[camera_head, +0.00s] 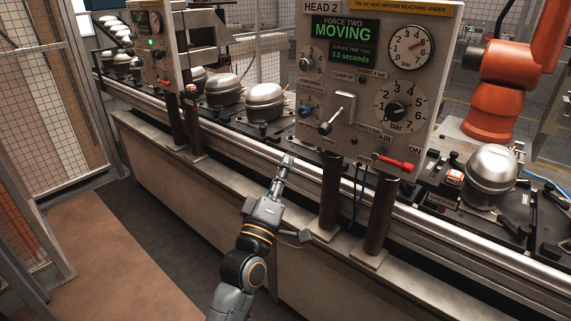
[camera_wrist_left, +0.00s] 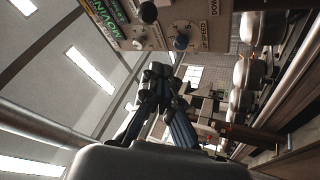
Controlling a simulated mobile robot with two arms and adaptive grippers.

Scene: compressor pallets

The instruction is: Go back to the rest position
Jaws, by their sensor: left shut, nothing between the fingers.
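My left gripper (camera_head: 284,166) reaches up from the bottom of the head view and ends at the bench's front rail, left of the control panel's posts. Its fingers are together and hold nothing. In the left wrist view the gripper (camera_wrist_left: 158,72) points toward the underside of the panel, with its fingertips close together. My right gripper is not in view. The control panel (camera_head: 352,70) labelled HEAD 2 shows "FORCE TWO MOVING" and "3.0 seconds" in green. It carries two round gauges, a lever and a red handle.
Silver compressors (camera_head: 265,101) stand on pallets along the conveyor (camera_head: 230,144). Another compressor (camera_head: 490,176) sits right of the panel. Steel posts (camera_head: 328,196) rise beside my left gripper. An orange robot arm (camera_head: 500,80) stands behind. The floor (camera_head: 120,240) at left is clear beside mesh fencing (camera_head: 40,110).

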